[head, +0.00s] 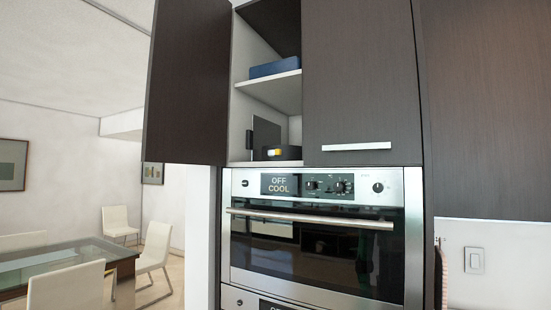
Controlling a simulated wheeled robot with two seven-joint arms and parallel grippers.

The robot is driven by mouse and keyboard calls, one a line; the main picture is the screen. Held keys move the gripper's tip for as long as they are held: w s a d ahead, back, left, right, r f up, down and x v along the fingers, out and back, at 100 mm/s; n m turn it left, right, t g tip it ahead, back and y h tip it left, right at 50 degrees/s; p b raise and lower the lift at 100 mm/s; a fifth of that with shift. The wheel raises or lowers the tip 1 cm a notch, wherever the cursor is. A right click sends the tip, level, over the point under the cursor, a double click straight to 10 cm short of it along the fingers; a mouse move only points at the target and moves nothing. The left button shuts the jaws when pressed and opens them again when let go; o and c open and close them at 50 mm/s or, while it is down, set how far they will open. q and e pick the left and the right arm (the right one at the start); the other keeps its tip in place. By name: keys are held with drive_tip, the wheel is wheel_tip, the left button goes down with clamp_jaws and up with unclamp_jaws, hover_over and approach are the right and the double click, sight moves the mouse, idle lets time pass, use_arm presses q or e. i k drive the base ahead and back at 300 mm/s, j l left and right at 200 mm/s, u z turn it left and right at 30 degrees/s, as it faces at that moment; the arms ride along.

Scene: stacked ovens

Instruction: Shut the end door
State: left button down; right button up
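The end door (187,85) is a dark wood cabinet door at the upper left of the oven stack. It stands wide open, swung out to the left. Behind it the cabinet interior (240,105) shows white walls and a shelf (275,92). A blue box (275,67) lies on the shelf, and dark items with a small yellow part (274,152) stand on the cabinet floor. No handle shows on the open door's visible face. Neither of my grippers is in the head view.
The neighbouring dark door (362,75) is shut and has a silver handle (357,146). Below is a steel oven (315,250) with a bar handle (310,218). A glass table (65,262) and white chairs (67,287) stand at the left. A light switch (474,260) is at the right.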

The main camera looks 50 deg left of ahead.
sight(185, 119)
drive_tip(key=i+u, duration=0.45)
drive_tip(key=i+l+u, duration=0.2)
drive_tip(key=u, duration=0.25)
drive_tip(key=i+l+u, duration=0.3)
drive_tip(key=i+u, duration=0.2)
drive_tip(key=k, duration=0.05)
